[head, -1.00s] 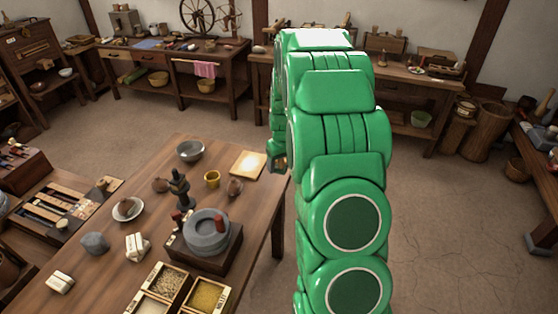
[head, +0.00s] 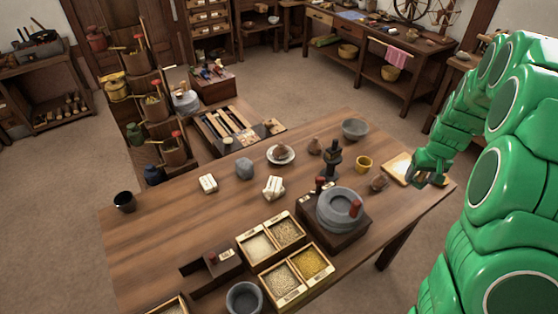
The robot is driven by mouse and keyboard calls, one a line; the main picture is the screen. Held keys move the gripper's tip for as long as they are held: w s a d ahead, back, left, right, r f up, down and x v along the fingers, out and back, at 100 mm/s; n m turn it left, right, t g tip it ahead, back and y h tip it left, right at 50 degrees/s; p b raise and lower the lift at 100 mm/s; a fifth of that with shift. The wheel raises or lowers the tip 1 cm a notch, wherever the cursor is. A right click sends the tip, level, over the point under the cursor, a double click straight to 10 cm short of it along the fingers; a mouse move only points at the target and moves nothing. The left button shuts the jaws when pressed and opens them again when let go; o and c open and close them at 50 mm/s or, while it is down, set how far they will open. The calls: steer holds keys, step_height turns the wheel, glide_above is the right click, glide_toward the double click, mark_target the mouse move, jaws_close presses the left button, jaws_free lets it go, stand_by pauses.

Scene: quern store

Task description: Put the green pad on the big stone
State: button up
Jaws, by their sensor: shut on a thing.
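A round grey quern stone (head: 335,221) with red-brown pegs sits on a dark wooden block on the near table. A smaller rounded grey stone (head: 244,168) lies further left on the same table. Which of them is meant by the big stone, I cannot tell for sure. My gripper (head: 418,182) points down over the table's right end, beside a pale square board, right of the quern. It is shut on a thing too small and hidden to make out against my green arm. I cannot pick out the green pad with certainty.
The wooden table (head: 165,240) holds grain boxes (head: 283,285), a yellow cup (head: 364,164), grey bowls (head: 355,129), white blocks (head: 274,187) and a dark peg stand (head: 332,160) near the quern. The table's left part has clear room. The pale board (head: 398,168) lies near the right edge.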

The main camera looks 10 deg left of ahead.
steer(key=w+a+r+n, duration=0.2)
steer(key=w+a, duration=0.1)
steer(key=a, duration=1.2)
steer(key=s+a+r+n, duration=0.1)
steer(key=s+a+n, duration=0.15)
steer(key=a, duration=0.95)
steer(key=s+a+r+n+y, duration=0.15)
steer(key=s+a, duration=0.25)
steer(key=a, duration=0.8)
steer(key=s+a+r+n+h, duration=0.1)
steer(key=s+a+r+n, duration=0.15)
steer(key=a, duration=0.85)
glide_toward(243, 161)
steer(key=shift+d+f+m+g+y, duration=0.2)
steer(key=shift+f+m+g+y, duration=0.1)
steer(key=shift+f, duration=0.45)
steer(key=shift+w+a+f, duration=0.3)
steer(key=shift+w+f, duration=0.25)
steer(key=shift+f, duration=0.15)
steer(key=shift+w+f, duration=0.1)
steer(key=shift+f, duration=1.45)
steer(key=shift+f, duration=0.15)
steer(key=o, duration=1)
